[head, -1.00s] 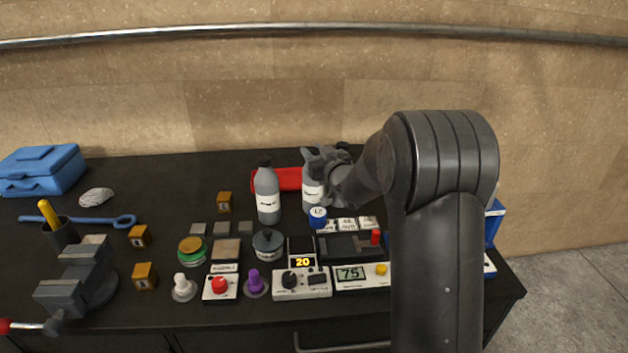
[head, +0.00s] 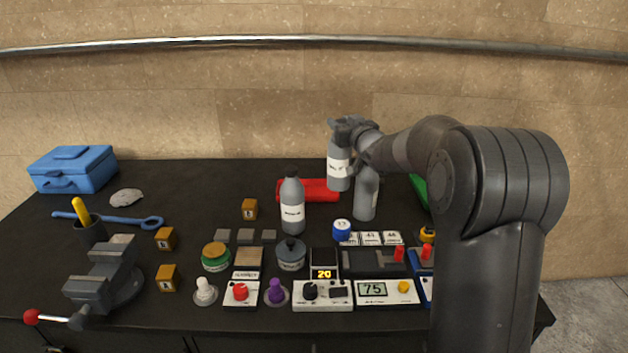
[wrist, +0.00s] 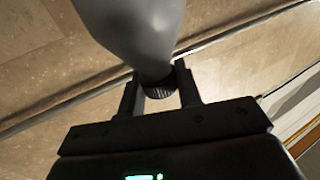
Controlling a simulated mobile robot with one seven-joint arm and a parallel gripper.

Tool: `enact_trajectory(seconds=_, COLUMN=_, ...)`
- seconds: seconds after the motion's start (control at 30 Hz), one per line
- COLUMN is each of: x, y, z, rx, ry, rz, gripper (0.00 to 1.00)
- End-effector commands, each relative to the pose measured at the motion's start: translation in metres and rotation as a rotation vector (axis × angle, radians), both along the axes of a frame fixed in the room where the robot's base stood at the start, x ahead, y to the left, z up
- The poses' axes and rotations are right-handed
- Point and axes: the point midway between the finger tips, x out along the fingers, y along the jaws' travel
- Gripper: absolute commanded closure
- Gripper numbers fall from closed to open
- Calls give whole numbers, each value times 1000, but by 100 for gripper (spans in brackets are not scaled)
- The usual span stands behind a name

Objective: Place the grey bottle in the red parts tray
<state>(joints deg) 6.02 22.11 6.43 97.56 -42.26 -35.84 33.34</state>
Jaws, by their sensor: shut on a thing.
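My gripper (head: 346,127) is shut on the top of a grey bottle (head: 339,165) with a white label. The bottle hangs roughly upright, apparently lifted off the bench. In the wrist view its dark cap (wrist: 160,88) sits between the two fingers, and its grey body (wrist: 135,30) fills the top. The red parts tray (head: 300,192) lies low on the bench, partly hidden by bottles. The held bottle overlaps the tray's right end in the head view; I cannot tell whether it is above it.
A second grey bottle (head: 292,208) stands in front of the tray. A third (head: 366,197) stands to the right, close to the held one. A green object (head: 419,190) is partly behind my arm.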

Motion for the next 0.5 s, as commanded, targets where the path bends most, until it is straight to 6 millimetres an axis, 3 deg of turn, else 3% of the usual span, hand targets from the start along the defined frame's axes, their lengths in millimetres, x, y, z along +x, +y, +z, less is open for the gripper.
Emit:
enact_trajectory(seconds=0.2, x=45, y=-8, z=8, rx=3, ry=-4, rz=-3, gripper=100)
enact_trajectory(seconds=0.5, x=71, y=-9, z=9, rx=7, ry=-7, rz=-10, gripper=100)
